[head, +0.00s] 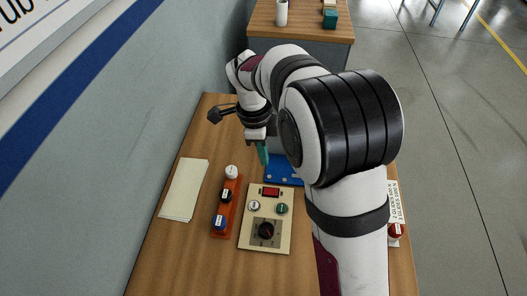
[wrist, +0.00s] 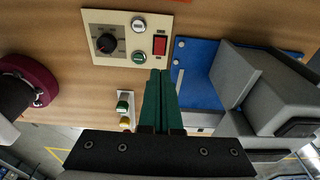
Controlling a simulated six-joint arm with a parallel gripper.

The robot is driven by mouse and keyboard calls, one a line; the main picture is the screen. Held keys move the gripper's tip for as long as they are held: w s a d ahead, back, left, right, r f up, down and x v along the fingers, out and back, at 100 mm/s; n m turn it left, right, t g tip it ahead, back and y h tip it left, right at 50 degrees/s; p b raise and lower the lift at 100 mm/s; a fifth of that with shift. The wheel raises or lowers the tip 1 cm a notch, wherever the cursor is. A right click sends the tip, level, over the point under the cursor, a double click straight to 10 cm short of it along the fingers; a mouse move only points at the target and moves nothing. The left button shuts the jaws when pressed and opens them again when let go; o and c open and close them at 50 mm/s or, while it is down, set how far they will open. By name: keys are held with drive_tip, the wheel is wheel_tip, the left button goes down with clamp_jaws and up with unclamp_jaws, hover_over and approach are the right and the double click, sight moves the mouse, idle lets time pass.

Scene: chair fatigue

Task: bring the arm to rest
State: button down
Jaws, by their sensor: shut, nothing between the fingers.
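The fingertips appear beside the beige control panel (head: 280,234), which also shows in the wrist view (wrist: 104,18). The panel bears a black dial (head: 266,230), a white button, a green button and a red switch (head: 271,192). My arm hides part of the blue plate and the table's right side in the head view.
An orange strip (head: 217,232) with white, black and blue knobs stands left of the panel. Pale paper (head: 184,188) lies further left. Grey blocks (wrist: 270,85) stand by the blue plate. A labelled red button (head: 395,231) is at right. A wall runs along the left.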

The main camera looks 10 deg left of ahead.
drive_tip(key=shift+r, duration=0.3)
